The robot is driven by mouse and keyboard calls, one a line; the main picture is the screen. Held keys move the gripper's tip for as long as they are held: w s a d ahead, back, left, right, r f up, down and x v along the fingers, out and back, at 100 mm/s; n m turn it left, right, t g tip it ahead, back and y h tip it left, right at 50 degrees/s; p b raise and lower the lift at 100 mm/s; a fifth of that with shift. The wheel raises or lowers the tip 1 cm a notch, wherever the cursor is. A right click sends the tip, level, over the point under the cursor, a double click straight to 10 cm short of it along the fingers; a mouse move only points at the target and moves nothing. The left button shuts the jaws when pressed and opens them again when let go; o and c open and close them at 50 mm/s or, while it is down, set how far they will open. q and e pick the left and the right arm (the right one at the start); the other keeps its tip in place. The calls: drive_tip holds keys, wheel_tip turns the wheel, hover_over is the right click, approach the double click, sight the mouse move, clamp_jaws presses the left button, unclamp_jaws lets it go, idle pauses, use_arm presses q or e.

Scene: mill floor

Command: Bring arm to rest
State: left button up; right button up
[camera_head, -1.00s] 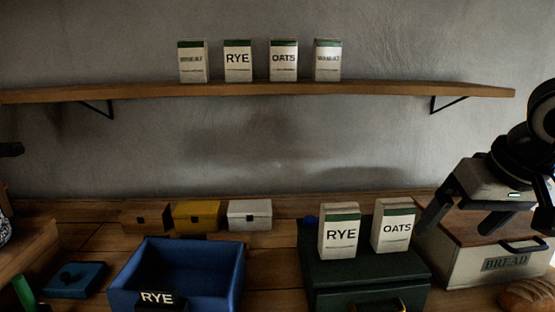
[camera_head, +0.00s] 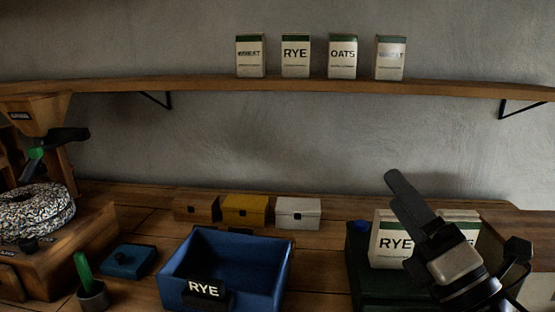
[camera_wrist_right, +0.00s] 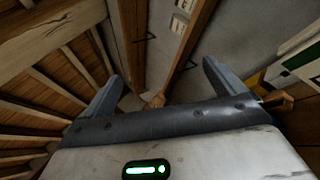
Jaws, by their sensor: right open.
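My right gripper (camera_head: 448,218) is in the right of the head view, in front of a green box and two packets. Its two fingers stand apart with nothing between them. In the right wrist view the open fingers (camera_wrist_right: 160,72) point toward the wall and shelf. My left gripper is in no view.
A blue bin (camera_head: 178,273) labelled RYE is at the centre. Packets line the wall shelf (camera_head: 200,88). A wooden mill (camera_head: 70,245) stands left.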

drive_tip(key=s+d+f+m+g+h, duration=0.1)
drive_tip(key=d+f+m+g+h, duration=0.2)
drive_tip(key=f+m+h, duration=0.5)
drive_tip(key=s+d+f+m+g+h, duration=0.1)
drive_tip(key=d+f+m+g+h, duration=0.25)
drive_tip(key=f+m, duration=0.8)
drive_tip(key=s+a+f+m+g+y, duration=0.25)
drive_tip(key=s+f+m+g, duration=0.8)
drive_tip(key=s+f, duration=0.65)
drive_tip(key=w+a+f+n+t+y, duration=0.1)
drive_tip(key=w+a+f+t, duration=0.3)
drive_tip(key=a+f+t, duration=0.1)
drive_tip(key=shift+w+a+f+n+t+y, duration=0.3)
drive_tip(key=shift+w+a+f+t, duration=0.1)
drive_tip(key=shift+a, duration=0.1)
